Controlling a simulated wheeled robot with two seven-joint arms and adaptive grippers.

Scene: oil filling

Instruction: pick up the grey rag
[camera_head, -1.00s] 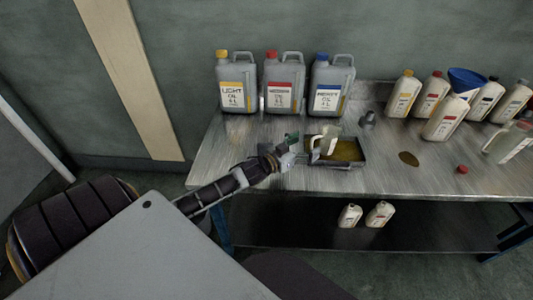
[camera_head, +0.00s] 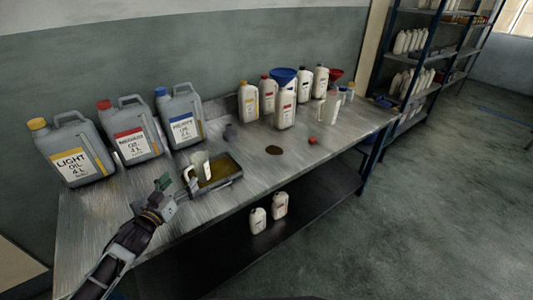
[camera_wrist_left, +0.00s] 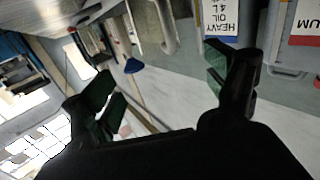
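I cannot clearly make out a grey rag. A small dark grey lump (camera_head: 231,131) stands on the metal bench (camera_head: 310,160) behind the tray, too small to tell whether it is the rag. My left gripper (camera_head: 165,186) is over the bench, just left of the shallow tray (camera_head: 222,184). In the left wrist view my left gripper (camera_wrist_left: 165,90) has its two green-padded fingers wide apart with nothing between them. My right gripper is in neither view.
Several large grey canisters (camera_head: 133,134) line the wall. White bottles (camera_head: 285,108) and a blue funnel (camera_head: 284,76) stand farther right. A red cap (camera_head: 313,140) and dark oil spot (camera_head: 274,150) lie between.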

